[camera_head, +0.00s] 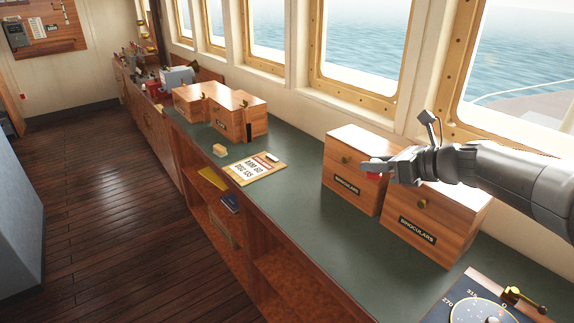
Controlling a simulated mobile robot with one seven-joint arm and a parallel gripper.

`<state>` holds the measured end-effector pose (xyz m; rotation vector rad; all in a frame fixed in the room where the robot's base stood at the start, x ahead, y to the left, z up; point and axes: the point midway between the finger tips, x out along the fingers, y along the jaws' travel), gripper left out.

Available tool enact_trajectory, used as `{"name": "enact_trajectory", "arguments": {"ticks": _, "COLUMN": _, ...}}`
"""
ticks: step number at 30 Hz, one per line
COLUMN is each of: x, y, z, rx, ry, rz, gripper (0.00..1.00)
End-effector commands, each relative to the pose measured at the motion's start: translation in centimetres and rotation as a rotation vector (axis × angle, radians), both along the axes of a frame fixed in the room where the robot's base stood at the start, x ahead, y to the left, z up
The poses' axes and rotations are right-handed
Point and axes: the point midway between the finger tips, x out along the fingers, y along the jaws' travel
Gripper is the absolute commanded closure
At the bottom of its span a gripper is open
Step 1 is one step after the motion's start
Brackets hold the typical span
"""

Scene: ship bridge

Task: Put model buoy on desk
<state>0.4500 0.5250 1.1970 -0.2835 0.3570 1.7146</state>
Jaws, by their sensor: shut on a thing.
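My gripper (373,169) reaches in from the right, over the two binoculars boxes on the desk. It is shut on a small red thing (374,176), likely the model buoy. Only a sliver of it shows below the fingers, and the rest is hidden. The desk (290,195) is a long wooden counter with a dark green top under the windows. I cannot tell how far the gripper is above the boxes.
Binoculars boxes (350,187) (425,238) stand at the right. A clipboard (255,168) and a small tan block (220,150) lie mid-desk. More wooden boxes (228,112) stand farther back. A compass-dial board (470,305) is at the near right.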

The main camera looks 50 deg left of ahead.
Motion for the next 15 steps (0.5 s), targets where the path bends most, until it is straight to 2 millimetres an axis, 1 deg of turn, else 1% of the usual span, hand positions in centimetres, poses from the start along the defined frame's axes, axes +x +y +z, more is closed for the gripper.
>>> {"name": "enact_trajectory", "arguments": {"ticks": 1, "x": -0.1, "y": 0.0, "z": -1.3, "rx": -0.002, "ry": 0.005, "rz": 0.001, "gripper": 0.94}}
{"name": "enact_trajectory", "arguments": {"ticks": 4, "x": -0.2, "y": 0.0, "z": -3.7, "rx": -0.002, "ry": 0.005, "rz": 0.002, "gripper": 0.94}}
{"name": "enact_trajectory", "arguments": {"ticks": 6, "x": -0.1, "y": 0.0, "z": -6.0, "rx": -0.003, "ry": 0.005, "rz": 0.001, "gripper": 0.94}}
{"name": "enact_trajectory", "arguments": {"ticks": 7, "x": -0.1, "y": 0.0, "z": -6.8, "rx": -0.003, "ry": 0.004, "rz": 0.000, "gripper": 0.94}}
{"name": "enact_trajectory", "arguments": {"ticks": 9, "x": -0.1, "y": 0.0, "z": -9.2, "rx": -0.003, "ry": 0.006, "rz": 0.001, "gripper": 0.94}}
{"name": "enact_trajectory", "arguments": {"ticks": 12, "x": -0.1, "y": 0.0, "z": -12.1, "rx": -0.002, "ry": 0.006, "rz": 0.001, "gripper": 0.94}}
{"name": "enact_trajectory", "arguments": {"ticks": 15, "x": -0.1, "y": 0.0, "z": -14.1, "rx": 0.000, "ry": 0.003, "rz": 0.002, "gripper": 0.94}}
